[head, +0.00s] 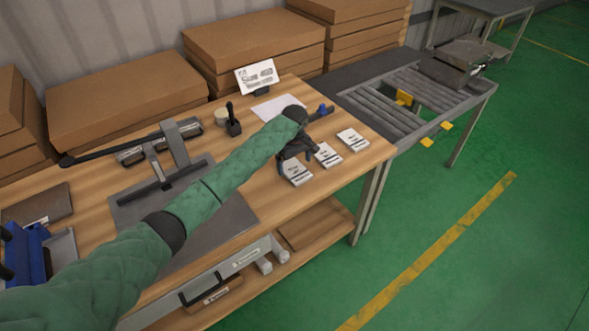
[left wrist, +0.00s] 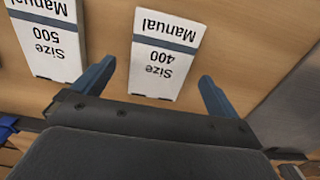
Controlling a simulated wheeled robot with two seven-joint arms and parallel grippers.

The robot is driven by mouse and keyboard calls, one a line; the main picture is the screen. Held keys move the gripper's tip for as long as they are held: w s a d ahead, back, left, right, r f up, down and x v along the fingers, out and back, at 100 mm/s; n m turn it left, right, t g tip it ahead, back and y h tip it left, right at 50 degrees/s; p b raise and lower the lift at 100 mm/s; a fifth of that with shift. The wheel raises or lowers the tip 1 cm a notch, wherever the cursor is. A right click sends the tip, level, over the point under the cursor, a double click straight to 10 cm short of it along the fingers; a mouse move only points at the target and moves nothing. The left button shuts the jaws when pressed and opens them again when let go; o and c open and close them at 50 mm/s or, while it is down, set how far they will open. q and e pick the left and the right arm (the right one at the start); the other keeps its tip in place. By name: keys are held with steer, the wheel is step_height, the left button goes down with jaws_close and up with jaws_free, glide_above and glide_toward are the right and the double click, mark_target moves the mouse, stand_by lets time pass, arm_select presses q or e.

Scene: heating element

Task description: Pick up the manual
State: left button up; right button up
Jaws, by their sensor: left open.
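Three white manuals lie along the front right of the wooden table. The left one, the Size 400 manual (head: 297,175), sits under my left gripper (head: 297,161). In the left wrist view, this manual (left wrist: 165,50) lies between the two open fingers of the gripper (left wrist: 156,76), its print upside down. The gripper is empty, and I cannot tell its exact height above the manual. The Size 500 manual (left wrist: 46,38) lies beside it, the middle one (head: 328,156) in the head view. The third manual (head: 352,139) lies further right. My right gripper is not in view.
A sign card (head: 257,76) stands at the back with a white sheet (head: 277,107) before it. A grey mat (head: 235,214) with a metal fixture lies left of the manuals. Cardboard boxes (head: 254,43) line the back. A roller conveyor (head: 385,107) stands right.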

mark_target(295, 171)
arm_select(q)
steer(key=shift+f+p, duration=0.3)
steer(key=shift+f, duration=0.9)
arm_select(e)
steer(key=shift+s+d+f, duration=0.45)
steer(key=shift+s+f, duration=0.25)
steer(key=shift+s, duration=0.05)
arm_select(q)
steer(key=c, duration=1)
steer(key=shift+c, duration=0.5)
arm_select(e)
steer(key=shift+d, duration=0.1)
arm_select(q)
steer(key=shift+r, duration=0.1)
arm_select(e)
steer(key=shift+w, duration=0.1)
